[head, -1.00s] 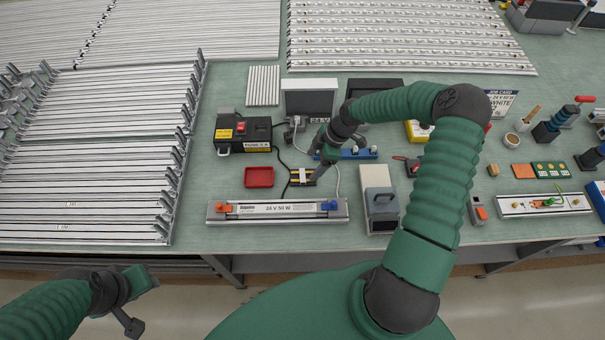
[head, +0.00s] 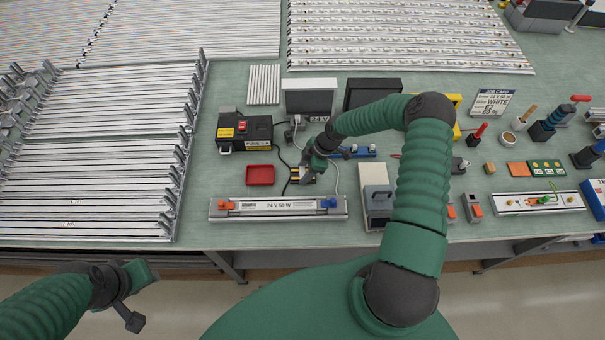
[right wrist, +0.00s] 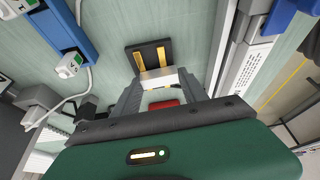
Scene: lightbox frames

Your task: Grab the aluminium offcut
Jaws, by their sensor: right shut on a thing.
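The aluminium offcut (right wrist: 161,78) is a short silver block between the fingertips of my right gripper (right wrist: 163,86) in the right wrist view. The fingers are shut on it from both sides. A small black pad with yellow stripes (right wrist: 150,55) lies right beside and under it; I cannot tell if the offcut touches the pad. In the head view my right gripper (head: 307,173) is low over the pad and hides most of the offcut. My left gripper (head: 128,288) is away from the table at the lower left, and its finger gap is unclear.
A red tray (head: 260,175) and a black-and-yellow power box (head: 243,132) stand left of the pad. A light bar (head: 278,207) lies in front, a blue holder (head: 357,152) behind right, a grey-topped box (head: 376,200) to the right. Cables run close by.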

